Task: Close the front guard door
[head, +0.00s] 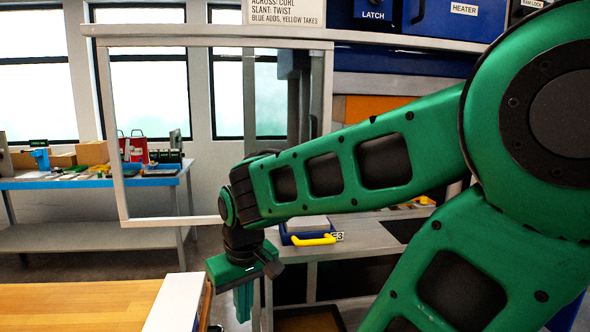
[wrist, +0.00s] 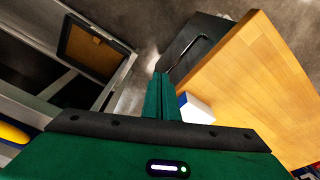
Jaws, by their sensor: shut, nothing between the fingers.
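The front guard door appears to be the large clear panel in a pale grey frame (head: 108,135) at the upper left of the head view. It reaches out to the left of the machine and looks open, though I cannot tell the exact angle. My forearm covers part of its lower right side. My gripper (head: 243,303) hangs below the door's bottom rail, fingers pointing down and shut, holding nothing. It appears apart from the door. In the wrist view the closed fingers (wrist: 161,98) point over the floor, and the door does not clearly show.
A wooden tabletop (head: 75,305) with a white block (head: 175,302) at its edge lies close left of my gripper. A yellow handle (head: 308,240) on a blue box sits on the grey bench behind. A blue workbench (head: 80,181) stands far left.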

